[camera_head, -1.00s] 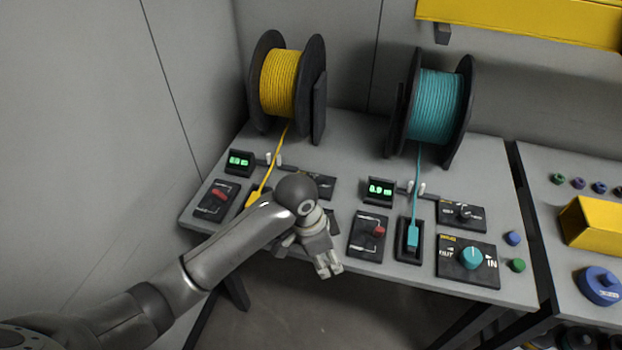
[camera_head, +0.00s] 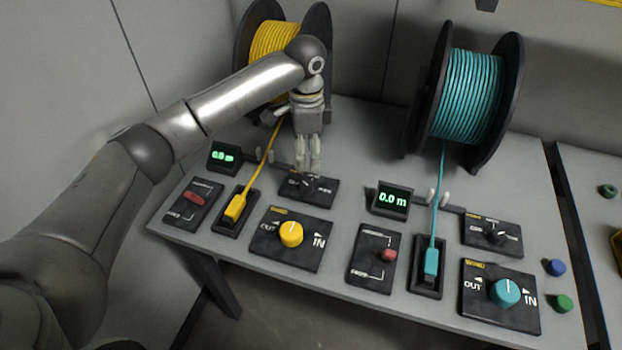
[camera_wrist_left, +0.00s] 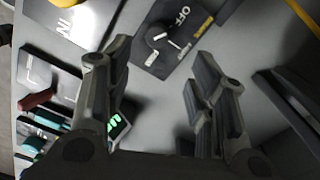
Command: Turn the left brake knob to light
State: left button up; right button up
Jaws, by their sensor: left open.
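The left brake knob (camera_head: 306,185) is a small dark knob on a black panel (camera_head: 325,197) with white lettering, behind the yellow-knob panel. In the left wrist view the knob (camera_wrist_left: 155,36) has a pale pointer line, and the word OFF shows on its panel (camera_wrist_left: 172,58). My left gripper (camera_head: 308,169) points down just behind the knob, fingers apart and empty. In the wrist view its fingers (camera_wrist_left: 160,62) stand either side of the space in front of the knob, without visible contact. My right gripper is not in view.
A yellow knob (camera_head: 291,233), a red lever (camera_head: 194,198) and a yellow cable plug (camera_head: 235,208) are nearby. A left display (camera_head: 222,156) and the yellow spool (camera_head: 273,45) stand close to my arm. A teal spool (camera_head: 468,95) stands to the right.

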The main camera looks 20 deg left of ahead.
aim_at(307, 185)
pick_arm(q)
jog(key=shift+s+f, duration=0.25)
jog(key=shift+f, duration=0.3)
jog(key=shift+s+f, duration=0.2)
jog(key=shift+f, duration=0.3)
notch_tip(307, 185, down, 4)
jog(key=shift+r, duration=0.25)
notch_tip(307, 185, down, 5)
jog(key=shift+w+r+p, duration=0.15)
jog(key=shift+r+p, duration=0.05)
jog(key=shift+p, duration=0.1)
jog(key=shift+c, duration=1.1)
jog(key=c, duration=0.8)
jog(key=shift+c, duration=0.2)
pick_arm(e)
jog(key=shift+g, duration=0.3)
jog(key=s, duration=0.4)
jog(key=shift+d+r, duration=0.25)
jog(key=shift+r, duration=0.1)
